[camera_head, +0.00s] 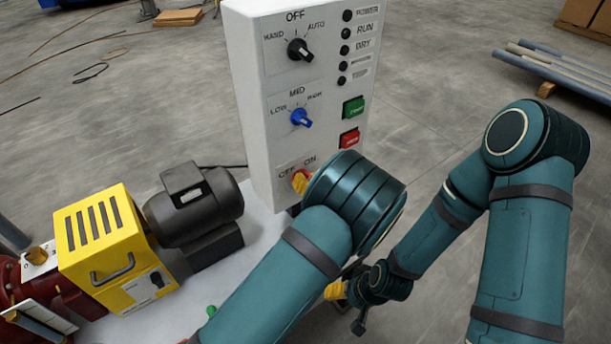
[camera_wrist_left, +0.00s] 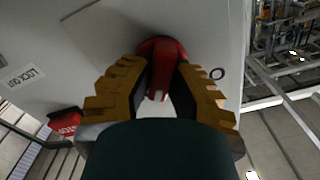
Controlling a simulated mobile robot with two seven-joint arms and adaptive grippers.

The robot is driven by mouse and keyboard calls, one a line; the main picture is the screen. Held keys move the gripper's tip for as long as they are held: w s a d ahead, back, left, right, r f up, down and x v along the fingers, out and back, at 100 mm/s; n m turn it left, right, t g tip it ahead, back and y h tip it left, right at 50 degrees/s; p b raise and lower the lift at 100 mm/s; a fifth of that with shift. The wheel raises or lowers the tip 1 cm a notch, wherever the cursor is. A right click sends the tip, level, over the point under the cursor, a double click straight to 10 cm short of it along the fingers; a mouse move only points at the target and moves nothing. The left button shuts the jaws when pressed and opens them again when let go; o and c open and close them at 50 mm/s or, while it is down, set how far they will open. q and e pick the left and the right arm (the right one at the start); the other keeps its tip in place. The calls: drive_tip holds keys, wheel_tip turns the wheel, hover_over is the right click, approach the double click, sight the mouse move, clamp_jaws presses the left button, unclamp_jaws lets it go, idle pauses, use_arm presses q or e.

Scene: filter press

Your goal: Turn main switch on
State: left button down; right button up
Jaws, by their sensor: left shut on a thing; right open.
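The main switch is a red rotary knob on the white control box (camera_head: 300,130), low on its front below the OFF and ON labels (camera_head: 297,167). In the left wrist view the red knob (camera_wrist_left: 162,58) sits between the two yellow ridged fingers of my left gripper (camera_wrist_left: 160,80), which is shut on it. In the head view my left arm hides most of the knob and gripper; only a bit of yellow finger (camera_head: 301,184) shows. I cannot tell which label the knob points to. My right gripper (camera_head: 347,305) hangs open and empty, lower right of the box.
Above the main switch are a black selector (camera_head: 299,49), a blue selector (camera_head: 301,118), a green button (camera_head: 353,107) and a red button (camera_head: 349,138). A yellow unit (camera_head: 100,240) and dark motor (camera_head: 195,203) stand at left. Pipes (camera_head: 560,70) lie at upper right.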

sight(299, 144)
use_arm(q)
drive_tip(key=shift+w+r+m+p, duration=0.1)
drive_tip(key=shift+m+p, duration=0.4)
drive_tip(key=shift+m, duration=0.9)
drive_tip(key=c, duration=0.9)
unclamp_jaws()
wheel_tip(299, 144, up, 10)
drive_tip(key=shift+f, duration=0.1)
